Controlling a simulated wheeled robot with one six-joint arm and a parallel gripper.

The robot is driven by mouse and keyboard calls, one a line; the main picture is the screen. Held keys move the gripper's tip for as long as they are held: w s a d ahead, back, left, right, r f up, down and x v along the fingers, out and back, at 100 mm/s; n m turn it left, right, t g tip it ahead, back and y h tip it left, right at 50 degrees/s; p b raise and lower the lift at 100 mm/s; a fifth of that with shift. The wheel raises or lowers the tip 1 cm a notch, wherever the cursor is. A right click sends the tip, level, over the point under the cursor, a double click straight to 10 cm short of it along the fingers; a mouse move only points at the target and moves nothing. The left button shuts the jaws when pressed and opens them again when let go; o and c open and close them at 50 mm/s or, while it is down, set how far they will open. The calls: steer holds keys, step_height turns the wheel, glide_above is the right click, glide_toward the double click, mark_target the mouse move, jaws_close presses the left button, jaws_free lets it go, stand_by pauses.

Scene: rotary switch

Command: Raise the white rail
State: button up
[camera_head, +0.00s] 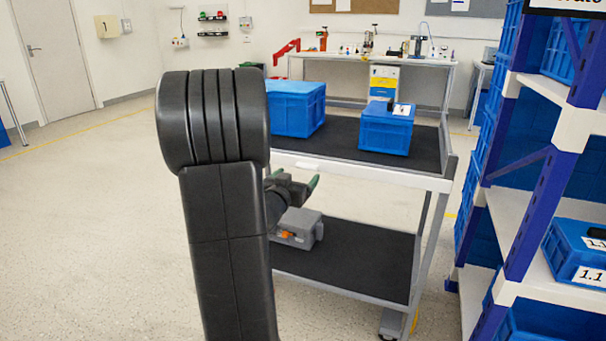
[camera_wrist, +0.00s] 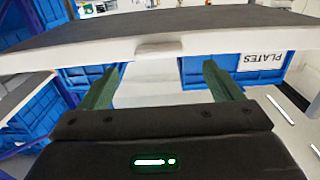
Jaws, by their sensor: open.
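The white rail (camera_head: 380,177) runs along the front edge of the cart's upper shelf. In the wrist view the rail (camera_wrist: 90,58) crosses the whole picture, with a small raised lip (camera_wrist: 160,46) near its middle. My gripper (camera_head: 295,178) is at the cart's front, close to the rail and partly hidden behind my arm. In the wrist view its green fingers (camera_wrist: 164,66) are spread wide with nothing between them. Their tips point at the rail near the lip; I cannot tell whether they touch it.
Two blue boxes (camera_head: 296,108) (camera_head: 386,130) stand on the dark upper shelf (camera_head: 340,135). A grey case (camera_head: 298,228) lies on the lower shelf (camera_head: 360,262). A blue-and-white rack (camera_head: 535,205) stands close at the right. The floor at left is clear.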

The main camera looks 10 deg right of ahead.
mark_target(305, 167)
steer(key=x, duration=0.5)
steer(key=shift+w+d+b, duration=0.2)
steer(key=shift+w+b, duration=0.05)
steer(key=shift+b, duration=0.15)
steer(key=c, duration=1.4)
step_height(305, 167, up, 7)
steer(key=p, duration=0.7)
steer(key=shift+r, duration=0.1)
steer(key=o, duration=1.4)
steer(key=shift+s+a, duration=0.1)
